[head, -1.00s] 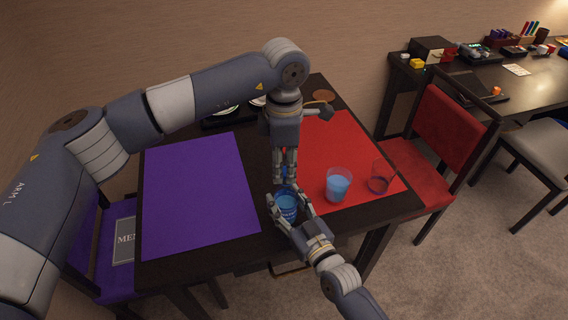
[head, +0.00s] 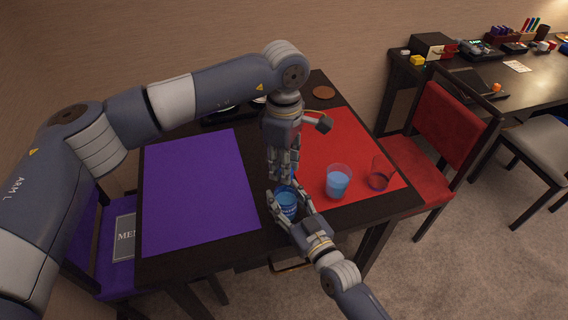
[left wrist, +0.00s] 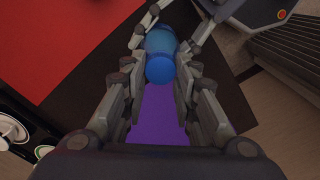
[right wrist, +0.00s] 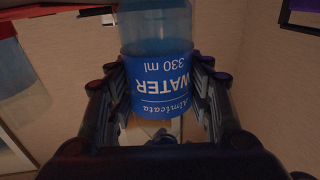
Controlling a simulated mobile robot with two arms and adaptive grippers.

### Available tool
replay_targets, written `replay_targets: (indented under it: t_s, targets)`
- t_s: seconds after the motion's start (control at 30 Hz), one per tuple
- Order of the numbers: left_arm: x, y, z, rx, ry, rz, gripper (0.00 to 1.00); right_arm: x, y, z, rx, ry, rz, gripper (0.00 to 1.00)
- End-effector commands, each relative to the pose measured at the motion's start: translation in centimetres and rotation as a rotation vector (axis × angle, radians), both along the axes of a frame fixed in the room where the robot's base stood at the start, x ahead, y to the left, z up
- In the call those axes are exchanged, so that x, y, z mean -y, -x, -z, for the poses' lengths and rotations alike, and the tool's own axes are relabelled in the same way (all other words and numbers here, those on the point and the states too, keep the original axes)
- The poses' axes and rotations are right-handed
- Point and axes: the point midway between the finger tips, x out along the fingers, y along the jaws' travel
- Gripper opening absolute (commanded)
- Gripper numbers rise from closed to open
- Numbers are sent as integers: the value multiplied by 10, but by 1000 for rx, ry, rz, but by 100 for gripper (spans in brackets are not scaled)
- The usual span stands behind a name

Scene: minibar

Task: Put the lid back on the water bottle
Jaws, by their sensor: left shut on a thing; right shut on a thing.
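The water bottle (head: 287,205) is blue and stands upright at the table's front edge. My right gripper (head: 288,194) is shut around it; the right wrist view shows the bottle's blue label (right wrist: 163,85) between the fingers. My left gripper (head: 284,178) points down directly above the bottle and is shut on the blue lid (left wrist: 161,70). In the left wrist view the lid lines up over the bottle (left wrist: 160,41). I cannot tell whether lid and neck touch. In the head view, the fingers mostly hide the lid.
A glass of blue liquid (head: 338,183) and an empty glass (head: 380,174) stand right of the bottle on the red mat (head: 335,145). A purple mat (head: 195,190) lies clear at left. A red chair (head: 440,130) stands at right.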

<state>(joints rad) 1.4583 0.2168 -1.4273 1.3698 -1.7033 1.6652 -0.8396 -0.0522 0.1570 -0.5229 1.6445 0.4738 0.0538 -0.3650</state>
Motion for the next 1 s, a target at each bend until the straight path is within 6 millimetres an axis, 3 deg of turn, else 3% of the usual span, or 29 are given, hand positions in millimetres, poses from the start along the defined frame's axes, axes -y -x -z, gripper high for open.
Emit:
replay_targets:
  t_s: [0.8,1.0]
  targets:
    - [6,-3,0,3,-1,1516,21,0,0,0,-1,0,0,0]
    - [7,-3,1,2,-1,1816,21,0,0,0,-1,0,0,0]
